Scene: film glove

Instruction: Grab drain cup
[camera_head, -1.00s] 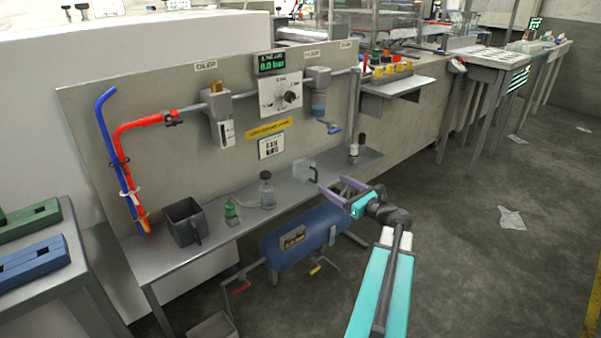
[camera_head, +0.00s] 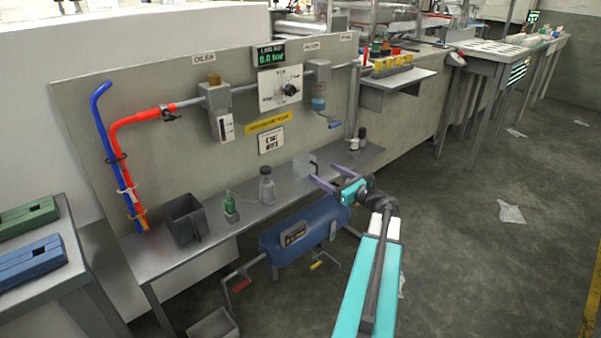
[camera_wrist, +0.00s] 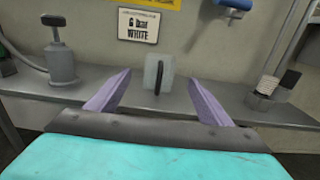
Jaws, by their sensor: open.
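A small pale, translucent cup (camera_head: 301,166) with a dark handle, which looks like the drain cup, stands on the grey bench shelf against the panel. In the wrist view the cup (camera_wrist: 152,72) is near the middle, its dark handle facing me. My gripper (camera_head: 317,173) is open with purple fingers pointing at the cup. In the wrist view the gripper (camera_wrist: 159,78) has one finger on each side of the cup's line, with nothing held. The fingers appear short of the cup; the exact gap is unclear.
A grey bottle (camera_head: 267,186), a green-based item (camera_head: 231,207) and a dark square container (camera_head: 186,219) stand left on the shelf (camera_head: 165,258). Dark-capped cylinders (camera_wrist: 275,92) stand right. A blue tank (camera_head: 303,233) is below. A filter bowl (camera_head: 318,103) hangs above.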

